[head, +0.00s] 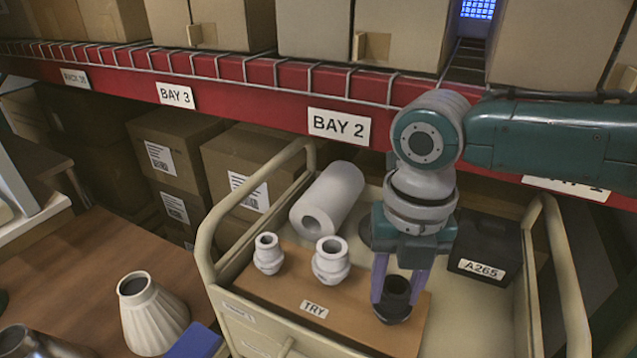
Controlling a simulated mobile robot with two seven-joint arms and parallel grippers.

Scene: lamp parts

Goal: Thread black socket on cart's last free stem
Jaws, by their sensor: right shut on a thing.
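The black socket (395,299) is between the two purple fingers of my right gripper (396,297), which is shut on it. It looks upright, at the right end of a brown wooden board (272,297) labelled TRY on the cream cart (208,262). Two white sockets stand on the same board, one at the left (268,257) and one in the middle (330,266). Any stem under the black socket is hidden, so I cannot tell whether the socket is seated or just above the board. My left gripper is not in view.
A white roll (328,198) lies behind the board. A black case (484,248) labelled A265 stands right of my right gripper. Cart rails rise on both sides. A red shelf beam (240,97) crosses behind. A ribbed cream vase-like shade (152,318) stands on the wooden table at left.

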